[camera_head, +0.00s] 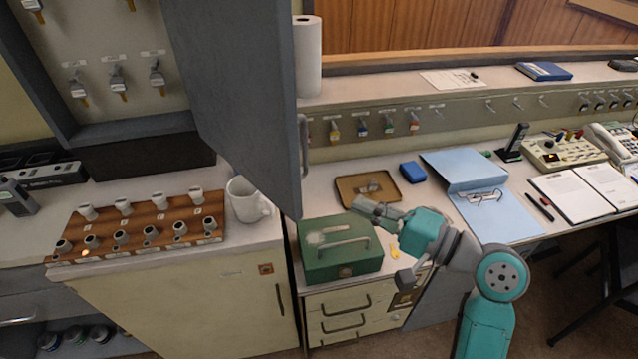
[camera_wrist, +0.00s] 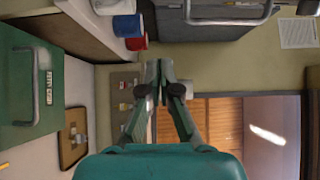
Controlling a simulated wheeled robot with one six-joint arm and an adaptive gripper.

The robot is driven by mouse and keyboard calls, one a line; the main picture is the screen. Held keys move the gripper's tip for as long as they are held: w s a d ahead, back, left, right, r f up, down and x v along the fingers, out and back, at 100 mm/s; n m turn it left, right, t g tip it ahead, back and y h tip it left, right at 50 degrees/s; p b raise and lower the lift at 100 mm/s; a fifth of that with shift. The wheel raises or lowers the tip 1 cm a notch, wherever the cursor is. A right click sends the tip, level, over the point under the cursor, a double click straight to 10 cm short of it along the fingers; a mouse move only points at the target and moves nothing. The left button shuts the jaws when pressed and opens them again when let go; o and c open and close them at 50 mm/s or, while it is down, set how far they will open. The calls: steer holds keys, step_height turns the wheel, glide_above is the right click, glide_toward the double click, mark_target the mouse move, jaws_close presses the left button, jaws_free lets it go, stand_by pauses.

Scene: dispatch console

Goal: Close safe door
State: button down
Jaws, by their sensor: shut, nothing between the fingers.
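A grey door (camera_head: 240,100) of the wall cabinet stands swung open in the head view, with a handle (camera_head: 304,145) on its edge. Grey metal with a handle (camera_wrist: 230,20) also shows at the top of the wrist view. A cream cabinet front (camera_head: 205,305) below the left counter, with a lock and handle, looks shut. I cannot tell for certain which is the safe. My gripper (camera_head: 362,203) is shut and empty, right of the grey door and apart from it, near the green box. Its fingertips (camera_wrist: 158,68) meet in the wrist view.
The green box (camera_head: 335,265) with a handle stands below my gripper. A brown tray (camera_head: 385,201) lies behind it. A white mug (camera_head: 243,205) and wooden stamp rack (camera_head: 140,245) stand left. A blue folder (camera_head: 490,220) lies right. A paper roll (camera_head: 307,60) stands behind the grey door.

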steer(key=w+a+r, duration=0.1)
steer(key=w+a, duration=0.1)
steer(key=a, duration=0.9)
steer(key=shift+a, duration=0.15)
stand_by(0.3)
